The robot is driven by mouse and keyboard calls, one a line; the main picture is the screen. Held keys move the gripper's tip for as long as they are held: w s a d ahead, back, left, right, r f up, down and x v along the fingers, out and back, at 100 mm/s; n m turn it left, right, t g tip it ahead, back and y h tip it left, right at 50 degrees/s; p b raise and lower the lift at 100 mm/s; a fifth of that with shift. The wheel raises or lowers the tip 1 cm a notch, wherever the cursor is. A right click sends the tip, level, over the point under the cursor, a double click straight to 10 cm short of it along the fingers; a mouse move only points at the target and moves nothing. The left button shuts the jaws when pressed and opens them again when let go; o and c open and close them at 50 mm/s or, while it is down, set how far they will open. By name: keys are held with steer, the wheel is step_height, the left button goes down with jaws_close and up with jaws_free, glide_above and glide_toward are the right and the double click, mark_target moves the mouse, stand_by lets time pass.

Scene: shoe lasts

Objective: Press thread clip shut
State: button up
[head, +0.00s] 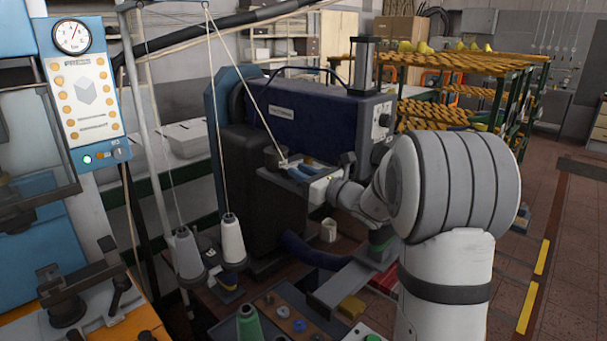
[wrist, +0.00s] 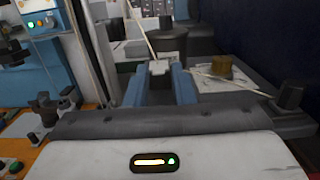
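The thread clip (wrist: 160,67) is a small pale piece at the end of a pale thread, between the far ends of my gripper's two blue fingers in the wrist view. In the head view the clip (head: 283,163) sits at the lower end of the slanting thread, by a dark machine. My gripper (wrist: 160,72) has its fingers apart, one on either side of the clip. Whether either fingertip touches it is too small to tell. In the head view my gripper (head: 296,170) reaches left over a grey work surface. The clip's jaws cannot be made out.
The dark blue sewing machine (head: 300,115) stands right behind my gripper. A brown spool-like post (wrist: 221,66) is close to the right finger. Two thread cones (head: 232,240) stand lower left, with threads running up. A blue gauge panel (head: 85,90) is at the left.

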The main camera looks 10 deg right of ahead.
steer(key=shift+o, duration=1.2)
steer(key=b+v, duration=0.2)
steer(key=v, duration=0.5)
steer(key=shift+s+d, duration=0.15)
steer(key=shift+s, duration=0.25)
